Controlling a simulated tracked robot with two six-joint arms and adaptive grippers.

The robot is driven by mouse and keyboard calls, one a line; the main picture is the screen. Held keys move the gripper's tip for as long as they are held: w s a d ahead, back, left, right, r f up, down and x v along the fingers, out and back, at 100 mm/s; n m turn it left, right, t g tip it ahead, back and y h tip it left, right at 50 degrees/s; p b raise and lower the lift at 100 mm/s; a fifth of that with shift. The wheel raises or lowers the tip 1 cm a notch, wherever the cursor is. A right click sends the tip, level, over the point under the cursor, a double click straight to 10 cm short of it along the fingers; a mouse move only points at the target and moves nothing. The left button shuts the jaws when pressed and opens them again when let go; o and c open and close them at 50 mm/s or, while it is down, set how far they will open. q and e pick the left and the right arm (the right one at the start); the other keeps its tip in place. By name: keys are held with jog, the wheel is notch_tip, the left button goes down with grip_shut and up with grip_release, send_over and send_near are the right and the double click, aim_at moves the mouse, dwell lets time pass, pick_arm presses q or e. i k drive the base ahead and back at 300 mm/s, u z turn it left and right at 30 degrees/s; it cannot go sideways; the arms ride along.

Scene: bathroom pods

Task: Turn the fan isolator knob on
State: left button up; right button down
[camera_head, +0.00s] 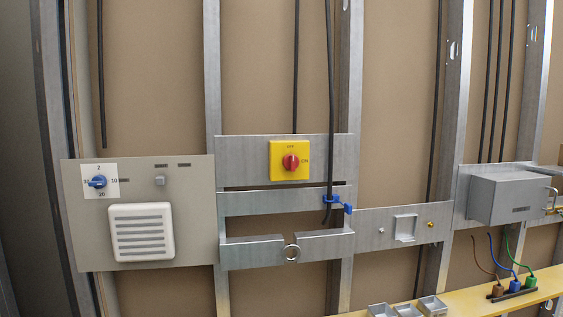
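A red rotary knob (291,162) sits on a square yellow isolator plate (276,172), fixed to a grey metal panel between the wall studs. The plate has a label above the knob that seems to read OFF and one to its right that reads ON. The knob's ridge looks upright, toward the upper label, but it is too small to be sure. Neither of my grippers is in view, and nothing covers the knob.
Left is a panel (190,215) with a blue dial (97,182) and white vent grille (141,232). Right are a grey box (507,199) and a yellow shelf (470,300) with trays and wires.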

aim_at(291, 161)
jog(key=z, duration=0.1)
jog(key=i, duration=0.95)
jog(key=z, duration=0.7)
jog(key=k, duration=0.6)
jog(key=u, duration=0.55)
jog(key=i, duration=0.5)
jog(key=u, duration=0.05)
